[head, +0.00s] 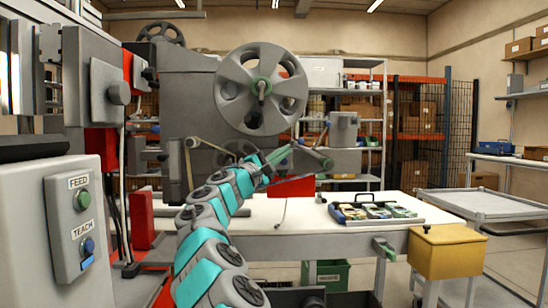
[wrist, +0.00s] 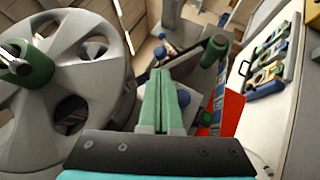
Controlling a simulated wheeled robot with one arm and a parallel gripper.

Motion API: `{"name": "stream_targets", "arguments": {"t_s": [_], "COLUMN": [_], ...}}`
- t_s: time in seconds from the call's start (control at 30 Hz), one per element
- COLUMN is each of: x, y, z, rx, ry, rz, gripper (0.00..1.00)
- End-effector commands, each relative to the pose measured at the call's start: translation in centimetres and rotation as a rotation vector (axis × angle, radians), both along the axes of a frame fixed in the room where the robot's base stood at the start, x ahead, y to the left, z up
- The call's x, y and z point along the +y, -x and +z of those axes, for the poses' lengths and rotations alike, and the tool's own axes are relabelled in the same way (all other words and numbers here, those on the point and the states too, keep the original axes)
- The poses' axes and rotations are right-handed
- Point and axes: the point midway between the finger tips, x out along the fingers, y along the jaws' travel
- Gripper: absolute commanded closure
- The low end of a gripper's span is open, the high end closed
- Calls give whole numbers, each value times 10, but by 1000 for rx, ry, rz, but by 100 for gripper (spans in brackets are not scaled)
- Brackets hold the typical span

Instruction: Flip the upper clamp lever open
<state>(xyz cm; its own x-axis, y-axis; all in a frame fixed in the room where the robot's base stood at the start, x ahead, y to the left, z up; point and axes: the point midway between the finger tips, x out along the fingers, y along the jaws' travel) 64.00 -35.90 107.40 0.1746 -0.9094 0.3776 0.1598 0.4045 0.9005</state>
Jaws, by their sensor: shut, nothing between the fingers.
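A large grey spoked reel (head: 232,62) hangs upright on the machine. At its centre is a green hub clamp (head: 254,86) with a short metal lever (head: 264,90) across it. In the wrist view the reel (wrist: 108,105) fills the left side, and the green clamp (wrist: 36,68) with its metal lever (wrist: 12,60) is partly cut off at the left edge. My gripper (head: 287,152) is below the reel and apart from the clamp. In the wrist view my gripper's green fingers (wrist: 160,75) are together with nothing between them.
A roller arm with a green end (head: 326,163) sits close to the right of my gripper. A red part (head: 292,187) is below it. The white bench (head: 300,220) carries a tray of parts (head: 345,219). A yellow box (head: 447,250) stands at the bench's right end.

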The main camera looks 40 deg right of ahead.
Motion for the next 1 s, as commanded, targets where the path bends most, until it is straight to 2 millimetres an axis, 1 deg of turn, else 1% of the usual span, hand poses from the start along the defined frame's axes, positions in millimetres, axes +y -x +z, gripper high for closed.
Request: {"name": "stream_targets", "arguments": {"t_s": [0.03,0.1,0.3,0.77,1.0], "x": [-6,-12,-22,-23,-25], "y": [-1,-2,-4,-4,5], "z": [2,5,9,9,12], "rx": [0,1,0,1,12], "ry": [-2,-2,-2,-1,-5], "rz": [0,-1,1,-1,0], "gripper": [100,100,100,100,100]}}
